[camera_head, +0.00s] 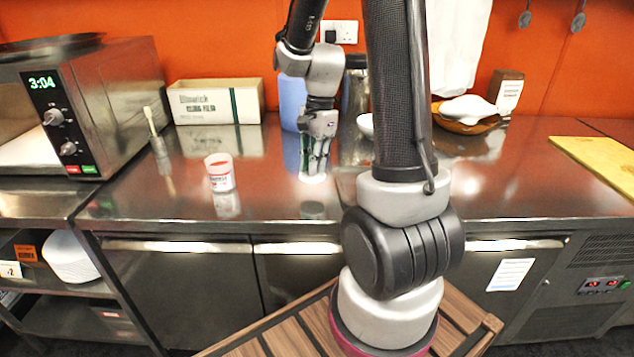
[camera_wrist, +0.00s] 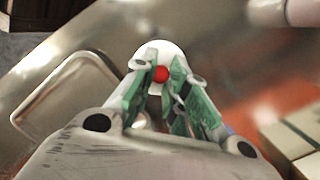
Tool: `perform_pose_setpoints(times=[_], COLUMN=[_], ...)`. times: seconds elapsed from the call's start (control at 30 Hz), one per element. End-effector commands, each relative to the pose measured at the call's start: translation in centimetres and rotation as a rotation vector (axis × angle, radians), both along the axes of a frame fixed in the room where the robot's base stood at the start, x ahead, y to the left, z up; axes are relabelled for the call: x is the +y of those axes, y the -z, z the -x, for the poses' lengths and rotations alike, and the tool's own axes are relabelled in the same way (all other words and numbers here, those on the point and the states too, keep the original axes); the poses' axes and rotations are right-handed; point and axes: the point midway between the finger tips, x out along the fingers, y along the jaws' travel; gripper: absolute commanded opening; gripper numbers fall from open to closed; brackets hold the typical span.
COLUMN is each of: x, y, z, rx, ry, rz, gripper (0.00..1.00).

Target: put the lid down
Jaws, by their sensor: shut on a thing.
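The lid is a small white disc with a red knob. In the wrist view the lid (camera_wrist: 160,50) lies at my fingertips, with its red knob between the green-padded fingers. In the head view the lid (camera_head: 313,179) shows as a white edge below my gripper (camera_head: 314,168), over the steel counter (camera_head: 265,195). My gripper points down and is shut on the lid's knob. The lid looks close above the counter; the exact gap is hard to tell.
A microwave (camera_head: 120,110) stands at left, with a brush (camera_head: 150,122) beside it. A cardboard box (camera_head: 215,102), a blue container (camera_head: 291,100) and a steel canister (camera_head: 355,92) stand behind. A brown bowl (camera_head: 478,128) is at right. Counter around the lid looks clear.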

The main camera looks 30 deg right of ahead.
Motion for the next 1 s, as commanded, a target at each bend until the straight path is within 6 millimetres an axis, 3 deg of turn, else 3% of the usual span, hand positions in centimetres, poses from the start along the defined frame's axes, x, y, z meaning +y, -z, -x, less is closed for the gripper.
perform_pose_setpoints(times=[0.4, 0.77, 0.8, 0.9, 1.0], x=[0.0, 0.0, 0.0, 0.0, 0.0], y=[4.9, 5.3, 5.3, 5.2, 5.2], z=[0.1, 0.0, 0.0, 0.0, 0.0], rx=[0.002, 0.000, 0.000, 0.000, 0.000], ry=[0.001, -0.001, -0.001, -0.001, -0.001], rz=[-0.001, 0.000, 0.000, 0.000, 0.000], gripper=[0.00, 0.00, 0.20, 0.37, 0.37])
